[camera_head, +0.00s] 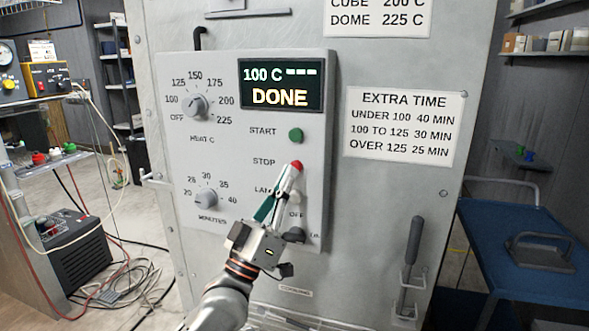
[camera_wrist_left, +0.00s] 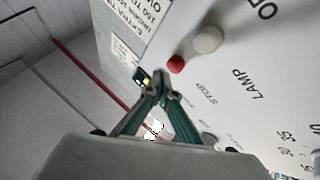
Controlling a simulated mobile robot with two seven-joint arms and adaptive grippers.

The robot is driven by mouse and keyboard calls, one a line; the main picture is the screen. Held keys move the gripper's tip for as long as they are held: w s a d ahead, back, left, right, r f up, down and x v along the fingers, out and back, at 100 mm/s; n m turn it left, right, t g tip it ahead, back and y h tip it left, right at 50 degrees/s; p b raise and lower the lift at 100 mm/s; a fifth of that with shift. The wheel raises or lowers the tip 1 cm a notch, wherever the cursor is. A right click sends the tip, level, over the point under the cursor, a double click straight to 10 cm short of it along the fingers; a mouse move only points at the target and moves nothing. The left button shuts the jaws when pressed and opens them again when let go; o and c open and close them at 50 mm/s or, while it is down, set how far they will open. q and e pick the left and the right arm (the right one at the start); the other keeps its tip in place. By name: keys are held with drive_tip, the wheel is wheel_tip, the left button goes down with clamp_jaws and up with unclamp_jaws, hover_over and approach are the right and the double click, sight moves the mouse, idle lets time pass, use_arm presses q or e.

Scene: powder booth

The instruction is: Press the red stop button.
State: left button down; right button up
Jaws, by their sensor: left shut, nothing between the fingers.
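The red stop button (camera_head: 296,166) sits on the grey control panel (camera_head: 225,165), right of the word STOP. My left gripper (camera_head: 288,178) is shut and empty, with its fingertips at the button's lower edge in the head view. In the left wrist view the red button (camera_wrist_left: 176,64) shows just beyond the closed fingertips (camera_wrist_left: 161,76), with a small gap in the picture. I cannot tell whether they touch. The green start button (camera_head: 295,135) is above it. The display (camera_head: 280,84) reads 100 C and DONE. My right gripper is not in view.
A heat knob (camera_head: 195,105) and a minutes knob (camera_head: 206,199) are on the panel's left. A white lamp button (camera_wrist_left: 207,39) is beside the red one. A door handle (camera_head: 411,262) stands lower right; a blue cart (camera_head: 525,240) is at the right.

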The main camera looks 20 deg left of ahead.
use_arm(q)
drive_tip(key=shift+w, duration=0.1)
drive_tip(key=shift+w, duration=0.3)
drive_tip(key=shift+w, duration=0.1)
idle(0.6)
drive_tip(key=shift+w, duration=0.4)
idle(0.3)
drive_tip(key=shift+s, duration=0.1)
drive_tip(key=shift+s+p, duration=0.65)
drive_tip(key=shift+s, duration=0.15)
drive_tip(key=shift+s, duration=0.1)
